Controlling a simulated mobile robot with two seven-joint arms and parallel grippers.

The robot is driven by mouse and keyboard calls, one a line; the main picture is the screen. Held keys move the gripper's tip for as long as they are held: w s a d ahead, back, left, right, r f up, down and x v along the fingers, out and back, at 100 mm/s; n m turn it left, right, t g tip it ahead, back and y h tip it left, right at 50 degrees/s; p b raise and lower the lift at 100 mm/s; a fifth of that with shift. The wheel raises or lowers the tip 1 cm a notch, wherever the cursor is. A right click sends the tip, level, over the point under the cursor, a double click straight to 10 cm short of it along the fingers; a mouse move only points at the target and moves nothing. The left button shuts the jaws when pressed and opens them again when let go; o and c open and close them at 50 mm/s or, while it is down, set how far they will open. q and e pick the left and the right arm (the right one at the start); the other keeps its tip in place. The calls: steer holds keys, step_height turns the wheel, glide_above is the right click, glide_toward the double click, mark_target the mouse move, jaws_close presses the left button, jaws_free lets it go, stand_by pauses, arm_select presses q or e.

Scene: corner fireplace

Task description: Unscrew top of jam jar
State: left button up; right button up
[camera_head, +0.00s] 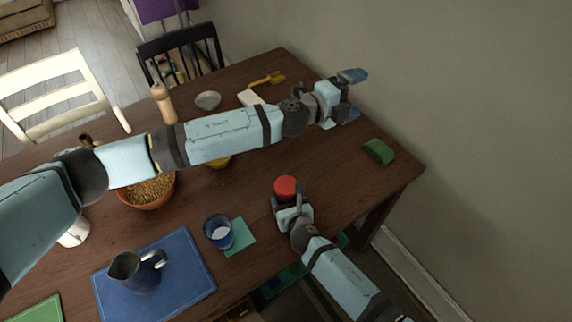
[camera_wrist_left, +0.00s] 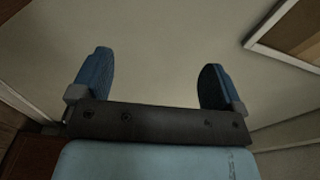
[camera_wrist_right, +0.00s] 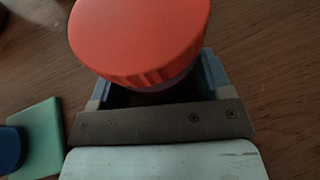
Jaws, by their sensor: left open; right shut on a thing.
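The jam jar shows mostly as its red lid (camera_head: 285,186) near the table's front right edge. In the right wrist view the red lid (camera_wrist_right: 140,38) with its ridged rim fills the top middle, and the jar body below it is mostly hidden. My right gripper (camera_head: 288,198) is shut on the jar below the lid. My left gripper (camera_head: 350,97) is open and empty over the table's far right edge, well away from the jar. In the left wrist view its two blue fingers (camera_wrist_left: 155,85) stand wide apart with nothing between them.
A green sponge (camera_head: 379,151) lies near the right corner. A blue cup (camera_head: 218,231) stands at a teal coaster (camera_head: 240,238) left of the jar. A dark pitcher (camera_head: 133,272) stands on a blue mat (camera_head: 190,292). A bowl (camera_head: 150,191) sits under my left arm. The wall is close at right.

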arm_select(q)
steer(key=s+d+f+m+g, duration=0.15)
steer(key=s+m+g, duration=0.4)
steer(key=m, duration=0.65)
steer(key=m+g+y, duration=0.3)
steer(key=m+y, duration=1.2)
steer(key=m, duration=1.3)
glide_above(286, 185)
step_height(286, 185, down, 15)
steer(key=shift+f, duration=0.1)
steer(key=shift+m, duration=0.3)
steer(key=shift+f, duration=3.9)
steer(key=c, duration=0.9)
steer(key=n, duration=1)
